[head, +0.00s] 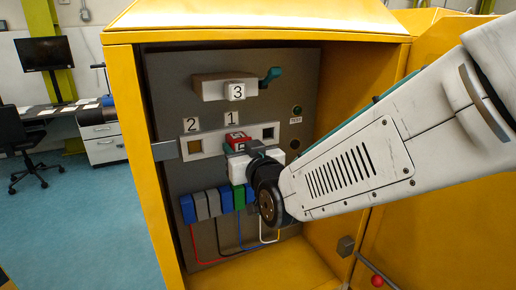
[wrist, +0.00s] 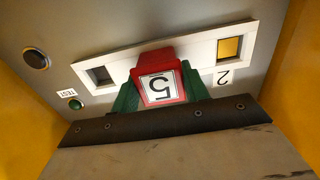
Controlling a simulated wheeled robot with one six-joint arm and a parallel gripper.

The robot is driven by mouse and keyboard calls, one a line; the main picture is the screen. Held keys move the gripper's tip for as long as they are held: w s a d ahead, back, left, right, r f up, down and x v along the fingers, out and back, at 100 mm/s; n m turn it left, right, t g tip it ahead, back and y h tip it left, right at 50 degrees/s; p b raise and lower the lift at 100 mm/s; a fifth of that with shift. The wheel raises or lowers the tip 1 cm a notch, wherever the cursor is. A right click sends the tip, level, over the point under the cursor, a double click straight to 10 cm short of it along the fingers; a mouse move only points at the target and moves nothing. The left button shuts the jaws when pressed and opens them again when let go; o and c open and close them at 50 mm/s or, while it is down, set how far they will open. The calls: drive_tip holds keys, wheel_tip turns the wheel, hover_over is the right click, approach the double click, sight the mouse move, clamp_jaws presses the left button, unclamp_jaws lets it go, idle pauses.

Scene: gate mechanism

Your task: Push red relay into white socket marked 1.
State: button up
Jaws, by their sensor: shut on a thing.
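The red relay (head: 237,145) has a white label and sits at the middle of the white socket strip (head: 211,142). In the wrist view the red relay (wrist: 161,55) shows its number 5 upside down, against the strip. The label 1 (head: 231,118) is above it. The socket behind the relay is hidden, and I cannot tell how deep the relay sits. My gripper (wrist: 157,92) is shut on the relay, with green fingers on both sides of it. In the head view my gripper (head: 252,160) is partly hidden by the wrist.
A yellow opening (head: 194,146) is under label 2, and a dark opening (head: 268,132) is at the strip's right. A box with label 3 and a teal lever (head: 271,76) is above. Several modules (head: 201,206) with wires are below. Yellow cabinet walls (head: 133,150) flank the panel.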

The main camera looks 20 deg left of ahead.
drive_tip(key=o, duration=1.1)
drive_tip(key=shift+a, duration=0.1)
